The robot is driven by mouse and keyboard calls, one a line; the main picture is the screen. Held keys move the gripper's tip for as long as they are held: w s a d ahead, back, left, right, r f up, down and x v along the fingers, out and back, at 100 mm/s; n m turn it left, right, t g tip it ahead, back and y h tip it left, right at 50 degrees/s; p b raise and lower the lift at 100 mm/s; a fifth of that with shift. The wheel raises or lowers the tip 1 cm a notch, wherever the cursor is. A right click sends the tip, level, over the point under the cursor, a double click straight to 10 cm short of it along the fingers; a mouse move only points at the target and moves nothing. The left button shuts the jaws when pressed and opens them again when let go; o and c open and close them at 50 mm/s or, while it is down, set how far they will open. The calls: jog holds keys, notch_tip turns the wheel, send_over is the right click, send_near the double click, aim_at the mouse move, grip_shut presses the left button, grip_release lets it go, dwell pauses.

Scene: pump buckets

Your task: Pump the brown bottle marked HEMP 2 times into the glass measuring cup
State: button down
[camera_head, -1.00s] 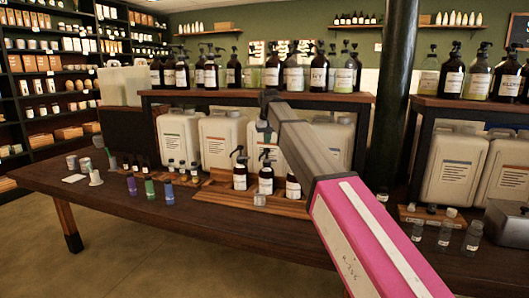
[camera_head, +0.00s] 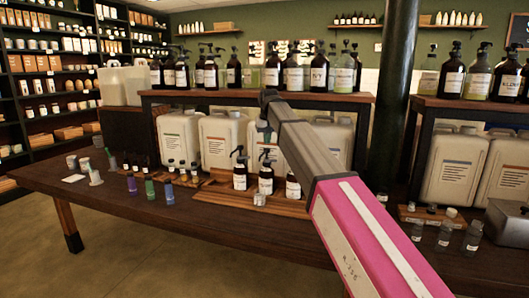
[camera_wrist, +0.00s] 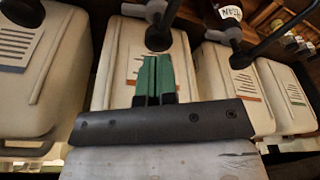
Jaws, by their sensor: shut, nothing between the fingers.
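Brown pump bottles with white labels stand on a wooden tray (camera_head: 222,194) on the table: a left one (camera_head: 240,176), a middle one (camera_head: 265,182) and a right one (camera_head: 293,188). Their labels are too small to read, so I cannot tell which is HEMP. A small clear glass vessel (camera_head: 260,199), perhaps the measuring cup, stands in front of the middle bottle. My gripper (camera_head: 264,138) is above the middle bottle, apart from its pump as far as I can tell. In the wrist view its green fingers (camera_wrist: 155,62) are shut and empty, near a black pump head (camera_wrist: 158,38).
White jugs (camera_head: 180,140) stand behind the bottles, under a wooden shelf (camera_head: 200,97) carrying several more pump bottles. Small coloured bottles (camera_head: 150,191) are at left. A dark post (camera_head: 393,100) rises at right.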

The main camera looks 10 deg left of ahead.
jog(key=shift+f, duration=0.2)
dwell(0.4)
jog(key=shift+f, duration=1.6)
jog(key=shift+r, duration=1.35)
jog(key=shift+f, duration=0.15)
